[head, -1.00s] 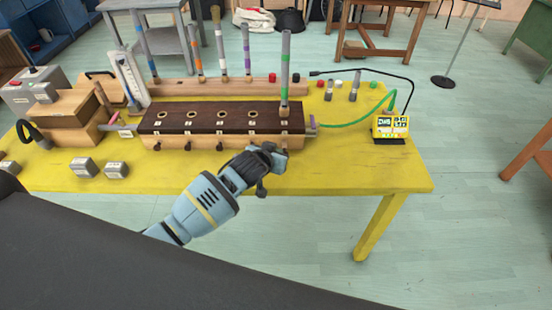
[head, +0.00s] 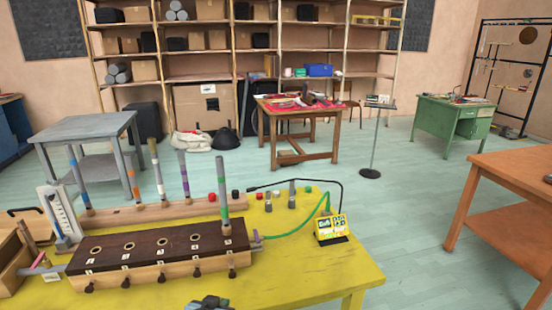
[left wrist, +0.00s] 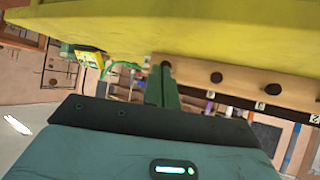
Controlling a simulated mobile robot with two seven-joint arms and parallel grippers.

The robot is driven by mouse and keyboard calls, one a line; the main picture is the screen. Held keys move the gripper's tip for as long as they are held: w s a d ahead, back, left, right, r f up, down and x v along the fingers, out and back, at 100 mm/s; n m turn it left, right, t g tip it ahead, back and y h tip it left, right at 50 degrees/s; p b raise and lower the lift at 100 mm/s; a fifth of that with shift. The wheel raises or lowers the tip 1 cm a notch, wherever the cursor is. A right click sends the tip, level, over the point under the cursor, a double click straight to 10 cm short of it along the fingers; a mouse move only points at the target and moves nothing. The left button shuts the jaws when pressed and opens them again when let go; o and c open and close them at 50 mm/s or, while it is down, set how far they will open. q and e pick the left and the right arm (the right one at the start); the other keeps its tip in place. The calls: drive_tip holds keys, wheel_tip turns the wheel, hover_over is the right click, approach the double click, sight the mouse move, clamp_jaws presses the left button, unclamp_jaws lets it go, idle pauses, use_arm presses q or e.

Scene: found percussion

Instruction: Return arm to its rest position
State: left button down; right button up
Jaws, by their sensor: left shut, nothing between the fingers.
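My left gripper (head: 208,303) shows only in part at the bottom edge of the head view, in front of the yellow table (head: 310,275). In the left wrist view its fingers (left wrist: 162,86) are together and empty. They lie close to the table's front, near the wooden box with dark knobs (left wrist: 216,78); whether they touch anything cannot be told. In the head view this box has a dark top with numbered holes (head: 160,244). A green-banded tube (head: 222,185) stands upright at its right end. My right gripper is not in view.
A yellow device (head: 331,228) with a green cable stands at the table's right. Several banded tubes stand in a rack (head: 150,213) behind the box. A gauge (head: 60,215) stands at left. An orange table (head: 510,195) is at right, with open floor between.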

use_arm(q)
drive_tip(key=s+a+f, duration=0.1)
drive_tip(key=s+f, duration=0.2)
drive_tip(key=s, duration=0.8)
drive_tip(key=s+a+f+g, duration=0.1)
drive_tip(key=s+f, duration=0.3)
drive_tip(key=s, duration=0.7)
drive_tip(key=s+a+f, duration=0.3)
drive_tip(key=s+f, duration=0.1)
drive_tip(key=s, duration=0.7)
drive_tip(key=shift+y, duration=0.3)
